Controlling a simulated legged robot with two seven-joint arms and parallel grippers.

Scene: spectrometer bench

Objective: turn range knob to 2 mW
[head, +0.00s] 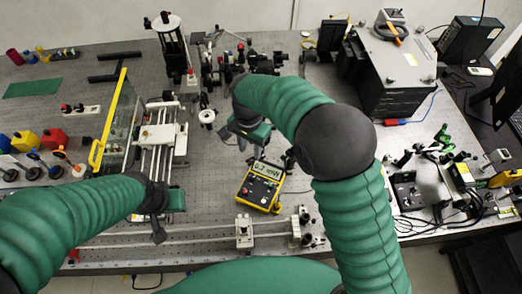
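A yellow power meter (260,187) with a dark face lies on the bench in the middle of the head view. Its grey display (267,170) shows a reading in mW, with digits too small to read surely. Small controls show on its face, but the range knob's setting cannot be read. My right gripper (233,140) is above and left of the meter in the picture, apart from it. Its fingers look spread and empty. My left gripper (159,232) points down over the rails, left of the meter. Whether its fingers are apart cannot be told.
A rail with a white carrier (244,231) runs in front of the meter. A slide stage (158,138) and a yellow-framed clear panel (109,120) stand left. Optics mounts stand behind, and a large grey box (392,70) at back right.

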